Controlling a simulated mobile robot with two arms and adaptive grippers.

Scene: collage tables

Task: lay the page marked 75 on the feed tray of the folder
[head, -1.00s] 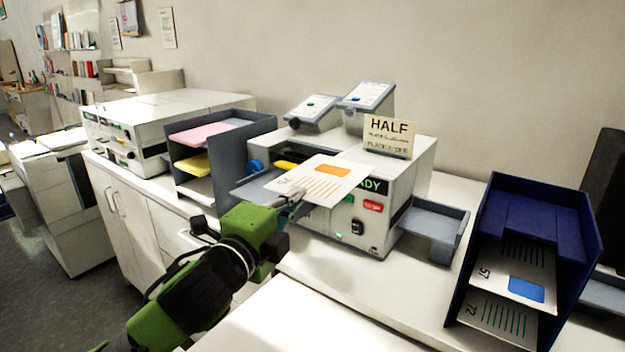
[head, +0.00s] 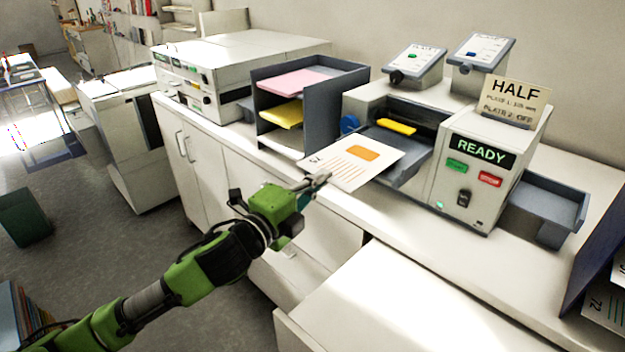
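My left gripper (head: 318,181) is shut on the near left edge of a white page (head: 347,168) with an orange block and orange lines. The number on its corner is too small and slanted to read surely. The folder (head: 465,185) is a white machine with a READY display. Its grey feed tray (head: 416,153) sits at the opening on its left, below a yellow strip. The page is held out flat, and its far right end overlaps the tray in the picture. I cannot tell whether they touch. My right gripper is not in view.
A dark grey rack (head: 330,118) with pink and yellow sheets stands left of the folder. A grey tray (head: 562,208) juts from the folder's right side. A HALF sign (head: 513,102) stands on top. A dark blue rack (head: 592,262) with pages is at the right edge.

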